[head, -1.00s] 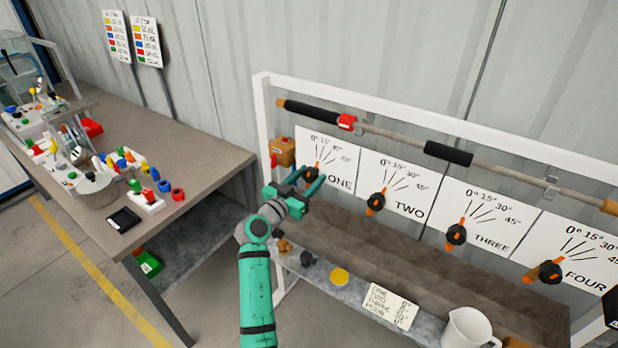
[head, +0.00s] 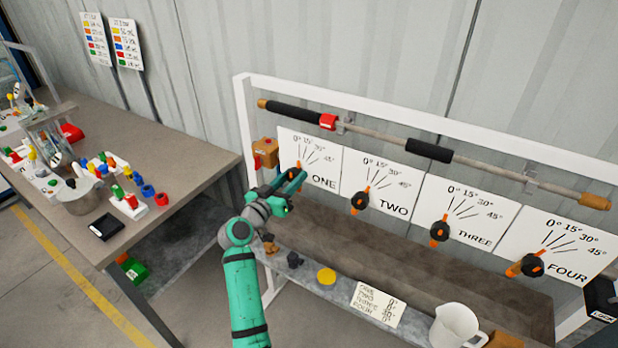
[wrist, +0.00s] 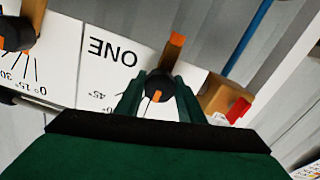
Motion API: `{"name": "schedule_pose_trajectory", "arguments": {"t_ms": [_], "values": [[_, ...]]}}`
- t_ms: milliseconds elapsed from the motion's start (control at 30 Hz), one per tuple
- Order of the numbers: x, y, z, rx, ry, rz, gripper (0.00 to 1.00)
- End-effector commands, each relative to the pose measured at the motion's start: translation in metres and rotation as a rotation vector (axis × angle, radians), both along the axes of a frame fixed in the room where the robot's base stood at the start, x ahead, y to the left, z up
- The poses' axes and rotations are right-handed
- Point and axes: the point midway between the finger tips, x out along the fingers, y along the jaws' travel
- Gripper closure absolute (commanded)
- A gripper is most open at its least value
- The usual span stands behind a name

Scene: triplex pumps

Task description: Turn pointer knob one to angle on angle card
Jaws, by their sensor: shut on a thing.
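Knob one is a dark round knob with an orange pointer bar, on the white ONE panel. It shows between my fingers in the wrist view (wrist: 160,86), and its orange pointer tip shows in the head view (head: 298,164), near the 0° end of the scale. My green gripper (head: 284,186) is shut on the dark knob, one finger on each side, also seen in the wrist view (wrist: 161,102). My gripper hides much of the scale in the wrist view, so the exact angle is unclear. The small angle card (head: 377,304) lies on the lower shelf; its writing is too small to read surely.
Knobs two (head: 360,202), three (head: 440,231) and four (head: 532,265) stand on panels to the right. A brown box with a red part (head: 265,153) is close left of knob one. A white jug (head: 457,325) and a yellow disc (head: 326,276) are below.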

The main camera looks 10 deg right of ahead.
Motion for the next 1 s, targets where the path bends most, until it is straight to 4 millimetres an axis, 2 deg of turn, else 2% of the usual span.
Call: {"name": "schedule_pose_trajectory", "arguments": {"t_ms": [367, 400, 433, 467, 767, 1000], "values": [[0.001, 0.005, 0.001, -0.011, 0.008, 0.006, 1.0], [0.001, 0.005, 0.001, -0.011, 0.008, 0.006, 0.55], [0.001, 0.005, 0.001, -0.011, 0.008, 0.006, 0.48], [0.001, 0.005, 0.001, -0.01, 0.007, 0.006, 0.46], [0.0, 0.005, 0.0, -0.009, 0.007, 0.004, 0.46], [-0.02, 0.024, 0.0, -0.009, 0.008, 0.005, 0.46]]}}
